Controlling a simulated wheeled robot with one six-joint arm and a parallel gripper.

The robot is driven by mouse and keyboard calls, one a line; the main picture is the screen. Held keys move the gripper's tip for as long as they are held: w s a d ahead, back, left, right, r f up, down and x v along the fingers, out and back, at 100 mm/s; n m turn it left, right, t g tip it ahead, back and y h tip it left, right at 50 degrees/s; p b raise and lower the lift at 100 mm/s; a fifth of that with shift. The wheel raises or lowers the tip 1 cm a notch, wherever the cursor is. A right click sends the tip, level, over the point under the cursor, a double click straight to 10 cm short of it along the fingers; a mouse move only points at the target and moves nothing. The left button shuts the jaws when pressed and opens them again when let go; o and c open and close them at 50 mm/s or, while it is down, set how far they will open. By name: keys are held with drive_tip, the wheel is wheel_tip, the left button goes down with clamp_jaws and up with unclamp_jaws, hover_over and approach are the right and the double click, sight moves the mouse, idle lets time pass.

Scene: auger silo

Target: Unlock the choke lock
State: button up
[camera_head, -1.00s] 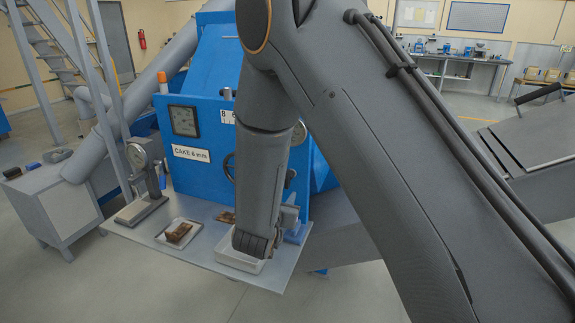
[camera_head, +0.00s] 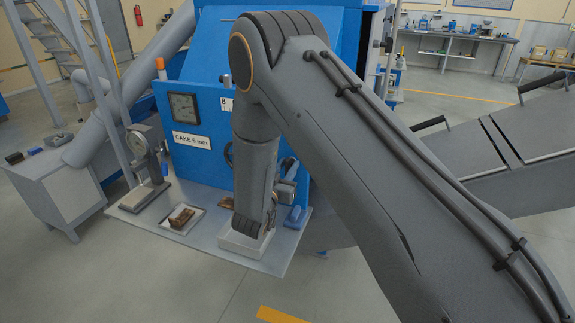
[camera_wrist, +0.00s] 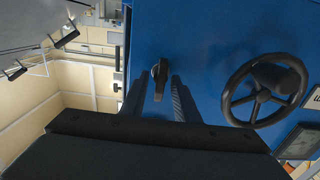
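In the wrist view the two ribbed fingers of my gripper (camera_wrist: 158,98) stand apart and point at the blue panel (camera_wrist: 205,40). A small dark lever or latch (camera_wrist: 159,72) on the panel shows between and just beyond the fingertips; it may be the choke lock, but no label on it can be read. I cannot tell whether the fingers touch it. A black handwheel (camera_wrist: 265,90) is to its right.
A grey shelf (camera_head: 200,238) below the panel holds a dial gauge stand (camera_head: 142,160), a tray with a brown piece (camera_head: 181,218) and a white tray (camera_head: 245,246). A grey machine with black handles (camera_head: 490,170) is at right.

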clamp_jaws()
drive_tip(key=shift+n, duration=0.3)
drive_tip(key=n, duration=0.6)
drive_tip(key=shift+w+a+f, duration=0.1)
drive_tip(key=shift+a, duration=0.05)
drive_tip(key=n, duration=0.5)
drive_tip(key=shift+a+f+n, duration=0.1)
drive_tip(key=shift+n, duration=0.3)
drive_tip(key=n, duration=0.5)
drive_tip(key=shift+f+p, duration=0.15)
drive_tip(key=shift+p, duration=0.2)
drive_tip(key=shift+n, duration=0.4)
